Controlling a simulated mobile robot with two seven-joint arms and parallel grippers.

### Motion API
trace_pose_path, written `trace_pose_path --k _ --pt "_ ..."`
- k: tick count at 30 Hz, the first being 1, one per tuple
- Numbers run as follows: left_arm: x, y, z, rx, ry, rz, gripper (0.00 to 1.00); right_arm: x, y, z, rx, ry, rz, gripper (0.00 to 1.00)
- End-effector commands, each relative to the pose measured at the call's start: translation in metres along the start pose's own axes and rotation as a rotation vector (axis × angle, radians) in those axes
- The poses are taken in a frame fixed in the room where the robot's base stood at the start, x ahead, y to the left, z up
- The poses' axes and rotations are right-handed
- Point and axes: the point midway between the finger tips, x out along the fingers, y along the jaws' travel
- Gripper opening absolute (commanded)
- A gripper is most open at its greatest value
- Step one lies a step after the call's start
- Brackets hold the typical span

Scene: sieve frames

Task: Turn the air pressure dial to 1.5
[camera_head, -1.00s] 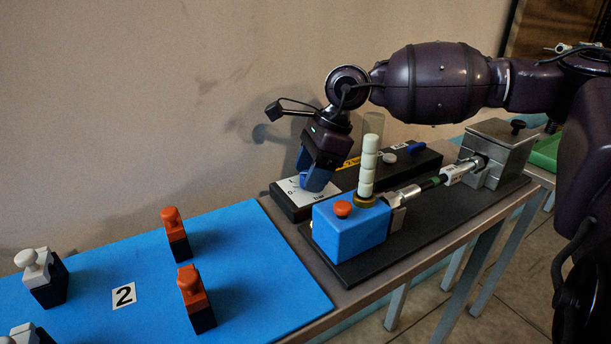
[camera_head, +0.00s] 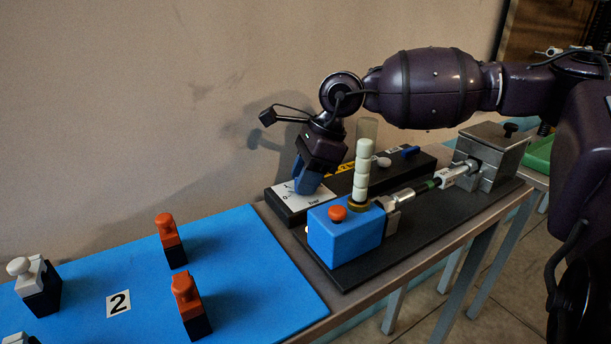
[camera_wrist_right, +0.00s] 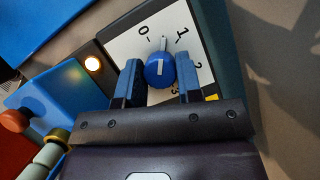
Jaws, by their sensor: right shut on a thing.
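The air pressure dial is a blue round knob (camera_wrist_right: 158,70) on a white scale plate marked 0, 1, 2, 3 and "bar"; the plate (camera_head: 312,201) also shows in the head view. In the right wrist view a pale pointer above the knob lies between 0 and 1. My right gripper (camera_wrist_right: 158,80) has its blue fingers on both sides of the knob and is shut on it. In the head view the right gripper (camera_head: 309,183) reaches down to the plate, and its fingers hide the knob. My left gripper is not in view.
A blue box (camera_head: 345,240) with an orange button (camera_head: 337,213) stands close in front of the plate. A stack of white pieces (camera_head: 361,170) rises beside my right gripper. A lamp (camera_wrist_right: 92,63) glows by the plate. A blue mat (camera_head: 237,265) holds several small blocks.

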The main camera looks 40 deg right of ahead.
Motion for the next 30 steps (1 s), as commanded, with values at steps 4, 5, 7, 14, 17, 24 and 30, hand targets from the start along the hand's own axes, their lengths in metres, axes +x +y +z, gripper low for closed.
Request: trace_pose_path --k 4,5,7,14,17,24,30 --pt "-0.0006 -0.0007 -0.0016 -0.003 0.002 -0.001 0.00 -0.0009 0.0008 0.0001 0.068 0.003 -0.028 0.09" --pt "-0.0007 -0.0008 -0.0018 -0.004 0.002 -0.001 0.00 -0.0010 0.0009 0.0002 0.087 0.003 -0.035 0.09" --pt "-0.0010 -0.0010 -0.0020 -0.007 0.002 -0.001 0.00 -0.0009 0.0011 0.0000 0.136 0.004 -0.056 0.09" --pt "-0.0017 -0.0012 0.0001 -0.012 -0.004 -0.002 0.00 -0.0002 0.0020 0.0003 0.328 0.004 -0.137 0.09" --pt "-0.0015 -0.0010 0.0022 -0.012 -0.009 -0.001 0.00 0.0005 0.0022 0.0001 0.416 0.005 -0.172 0.09" --pt "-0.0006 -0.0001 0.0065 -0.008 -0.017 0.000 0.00 0.0021 0.0027 0.0004 0.617 0.005 -0.256 0.09" --pt "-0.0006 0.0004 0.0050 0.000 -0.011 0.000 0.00 0.0025 0.0028 0.0009 0.757 0.005 -0.313 0.09"
